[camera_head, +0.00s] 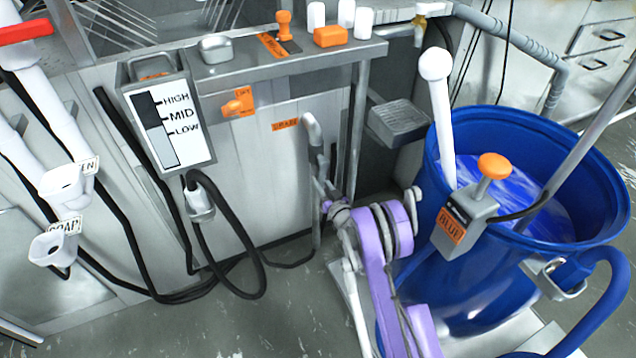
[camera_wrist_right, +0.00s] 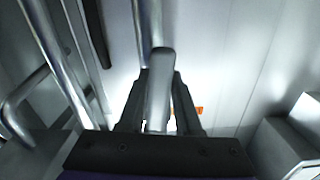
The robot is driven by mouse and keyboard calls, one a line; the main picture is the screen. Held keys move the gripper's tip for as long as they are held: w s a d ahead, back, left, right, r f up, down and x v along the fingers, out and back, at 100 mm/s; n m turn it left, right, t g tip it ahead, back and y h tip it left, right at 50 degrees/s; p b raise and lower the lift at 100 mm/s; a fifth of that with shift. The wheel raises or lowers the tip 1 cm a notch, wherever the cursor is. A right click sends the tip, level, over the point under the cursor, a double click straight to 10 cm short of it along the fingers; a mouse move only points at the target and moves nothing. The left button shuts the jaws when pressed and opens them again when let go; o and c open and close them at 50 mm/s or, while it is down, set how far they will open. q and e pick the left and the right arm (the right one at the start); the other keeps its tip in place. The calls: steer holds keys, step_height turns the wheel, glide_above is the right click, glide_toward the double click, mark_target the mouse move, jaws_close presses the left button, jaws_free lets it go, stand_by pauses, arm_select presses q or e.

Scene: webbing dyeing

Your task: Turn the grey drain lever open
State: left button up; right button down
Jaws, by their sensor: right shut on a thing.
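The grey drain lever (camera_wrist_right: 160,75) is a rounded bar in the middle of the right wrist view. My right gripper (camera_wrist_right: 159,95) has its dark fingers on either side of it, shut on it, and the lever's rounded end shows between them. An orange drain label (camera_head: 285,124) is on the panel near the pipe's top. In the head view the gripper hides much of the lever. My left gripper is not in view.
A blue barrel (camera_head: 600,190) of blue liquid stands close to the right of my arm, with a white-knobbed rod in it. A grey box with an orange button (camera_head: 494,166) sits at its rim. Black hoses (camera_head: 255,275) hang at left. A steel table leg (camera_head: 357,130) stands behind my gripper.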

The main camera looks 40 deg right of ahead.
steer(key=shift+d, duration=0.1)
stand_by(0.4)
steer(key=c, duration=0.6)
jaws_free()
steer(key=shift+s, duration=0.1)
steer(key=p+v, duration=0.1)
steer(key=v, duration=0.9)
steer(key=shift+s+p, duration=0.3)
